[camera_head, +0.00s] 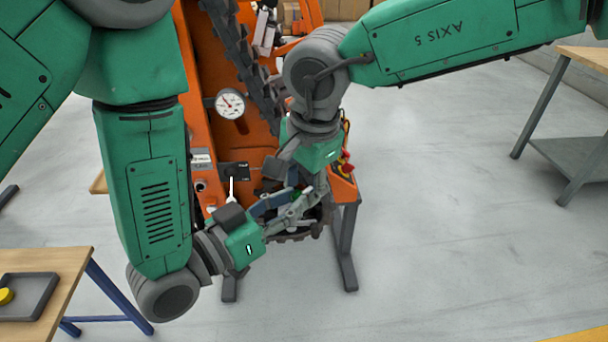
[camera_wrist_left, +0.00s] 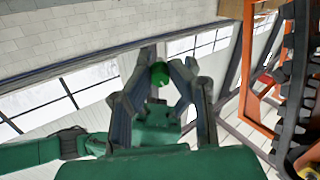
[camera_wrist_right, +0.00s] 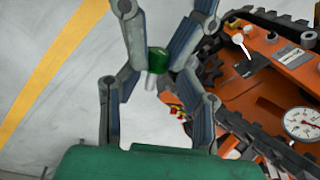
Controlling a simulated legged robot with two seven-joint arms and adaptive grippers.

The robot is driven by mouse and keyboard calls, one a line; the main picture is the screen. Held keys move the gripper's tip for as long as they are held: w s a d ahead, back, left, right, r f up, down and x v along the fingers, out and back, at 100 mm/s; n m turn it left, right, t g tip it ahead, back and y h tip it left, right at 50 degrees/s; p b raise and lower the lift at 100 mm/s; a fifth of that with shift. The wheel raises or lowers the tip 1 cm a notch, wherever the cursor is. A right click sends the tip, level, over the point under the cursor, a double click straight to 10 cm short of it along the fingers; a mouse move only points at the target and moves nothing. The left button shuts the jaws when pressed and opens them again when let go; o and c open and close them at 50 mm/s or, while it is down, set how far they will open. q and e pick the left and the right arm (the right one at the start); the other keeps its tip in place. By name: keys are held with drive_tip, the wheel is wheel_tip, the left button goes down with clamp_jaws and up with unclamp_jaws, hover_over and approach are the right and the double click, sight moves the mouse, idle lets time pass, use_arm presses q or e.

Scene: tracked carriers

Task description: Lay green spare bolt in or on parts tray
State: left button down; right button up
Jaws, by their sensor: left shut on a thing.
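The green spare bolt (camera_head: 296,194) is in front of the orange machine, between my two grippers. My left gripper (camera_head: 289,203) is shut on it. In the left wrist view the green head (camera_wrist_left: 159,75) sits between the fingertips. In the right wrist view the bolt (camera_wrist_right: 157,62) shows a green head and a pale shank. My right gripper (camera_wrist_right: 155,82) has its fingers on either side of the shank, with gaps, and looks open. A dark grey tray (camera_head: 48,302), likely the parts tray, lies on a wooden table at lower left, with a yellow object in it.
The orange tracked carrier (camera_head: 200,85) with a gauge (camera_head: 230,104) stands close behind the grippers. The wooden table (camera_head: 75,262) has blue legs. Another bench (camera_head: 585,60) is at the right. The floor between is clear.

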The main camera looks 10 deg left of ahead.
clamp_jaws()
use_arm(q)
drive_tip(key=c, duration=1.4)
unclamp_jaws()
drive_tip(key=shift+o, duration=0.2)
